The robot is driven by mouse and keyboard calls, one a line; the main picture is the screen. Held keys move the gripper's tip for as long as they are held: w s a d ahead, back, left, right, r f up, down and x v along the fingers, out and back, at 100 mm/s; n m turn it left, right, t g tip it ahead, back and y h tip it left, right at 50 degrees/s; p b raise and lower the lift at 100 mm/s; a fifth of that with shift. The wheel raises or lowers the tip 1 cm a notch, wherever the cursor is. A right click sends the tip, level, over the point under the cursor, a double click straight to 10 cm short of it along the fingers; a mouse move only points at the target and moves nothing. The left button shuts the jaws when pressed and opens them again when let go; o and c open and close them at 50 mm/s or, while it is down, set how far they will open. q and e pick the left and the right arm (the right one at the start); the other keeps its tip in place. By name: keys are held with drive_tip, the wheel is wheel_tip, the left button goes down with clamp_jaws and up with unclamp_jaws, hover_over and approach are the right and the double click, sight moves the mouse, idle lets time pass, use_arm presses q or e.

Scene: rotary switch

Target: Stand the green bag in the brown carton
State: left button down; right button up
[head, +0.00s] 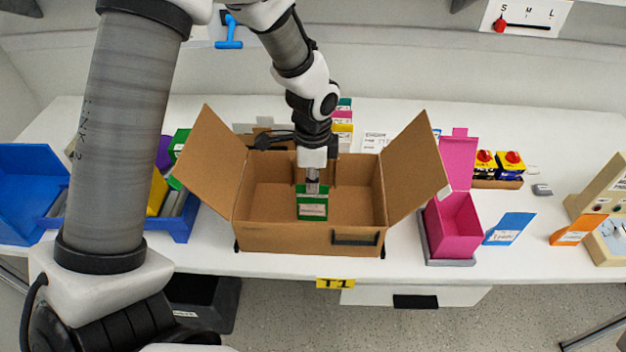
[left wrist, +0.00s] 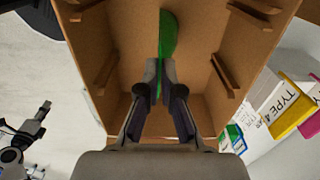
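The brown carton (head: 285,238) stands open on the white table, its side flaps spread. The green bag (head: 313,205), with a white label, is inside it, upright near the middle. My left gripper (head: 312,187) reaches down into the carton from above and is shut on the bag's top. In the left wrist view the green bag (left wrist: 168,35) shows edge-on between the fingertips (left wrist: 160,72), with the carton's inner wall (left wrist: 200,30) around it. I cannot tell whether the bag's bottom touches the carton floor. My right gripper is not in view.
A pink box (head: 453,225) stands close to the right flap. A blue bin (head: 180,222) with several packets is at the left. Red-knobbed yellow switches (head: 485,160) and an orange card (head: 577,230) are further right. Small coloured boxes (head: 343,125) stand behind the carton.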

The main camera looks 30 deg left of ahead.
use_arm(q)
drive_tip(key=shift+s, duration=0.2)
drive_tip(key=c, duration=1.3)
unclamp_jaws()
drive_tip(key=shift+w+f, duration=0.1)
drive_tip(key=shift+w, duration=0.05)
wheel_tip(320, 180, up, 12)
drive_tip(key=shift+r, duration=0.2)
